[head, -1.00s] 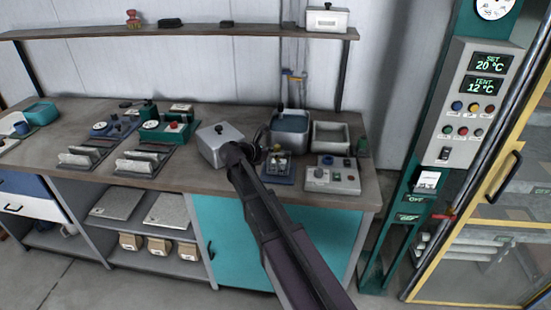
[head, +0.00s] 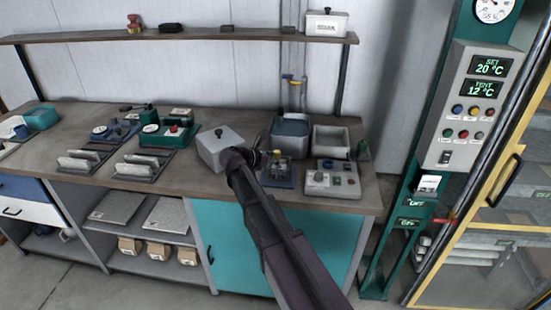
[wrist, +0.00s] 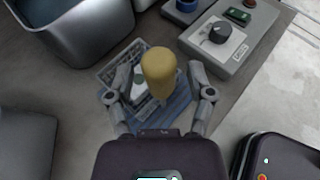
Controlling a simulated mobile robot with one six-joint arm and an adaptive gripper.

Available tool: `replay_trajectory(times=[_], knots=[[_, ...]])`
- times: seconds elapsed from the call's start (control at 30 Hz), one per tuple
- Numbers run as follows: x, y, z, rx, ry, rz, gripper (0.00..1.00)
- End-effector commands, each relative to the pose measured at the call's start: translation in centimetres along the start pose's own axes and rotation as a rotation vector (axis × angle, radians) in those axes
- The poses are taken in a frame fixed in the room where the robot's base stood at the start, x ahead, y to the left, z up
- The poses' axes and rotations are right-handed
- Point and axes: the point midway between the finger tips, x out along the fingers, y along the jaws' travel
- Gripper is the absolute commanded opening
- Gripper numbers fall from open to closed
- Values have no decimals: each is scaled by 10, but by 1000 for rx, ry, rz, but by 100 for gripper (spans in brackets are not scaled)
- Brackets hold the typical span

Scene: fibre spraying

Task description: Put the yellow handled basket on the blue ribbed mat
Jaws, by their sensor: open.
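The basket (wrist: 124,74), a pale wire tray with a thick yellow handle (wrist: 158,70), is at the middle of the wrist view. It appears to rest on the blue ribbed mat (wrist: 178,112), though the handle and fingers hide part of the contact. In the head view the mat (head: 287,183) lies on the bench with the basket over it. My gripper (wrist: 159,82) is open, with one finger on each side of the handle and visible gaps between. In the head view my arm partly hides the gripper.
A metal water bath (head: 290,127) stands behind the mat. A lidded grey box (head: 220,150) is to its left and a grey control box (head: 332,184) close on its right. An empty grey tray (head: 331,140) stands behind that. The bench front edge is near.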

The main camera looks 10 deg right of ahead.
Motion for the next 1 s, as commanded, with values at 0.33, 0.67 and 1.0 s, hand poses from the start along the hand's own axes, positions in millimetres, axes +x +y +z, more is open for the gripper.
replay_trajectory(times=[0.33,0.67,1.0], knots=[[-9,0,4,-1,0,1,68],[-54,0,5,0,0,2,68],[-104,0,4,0,0,1,68]])
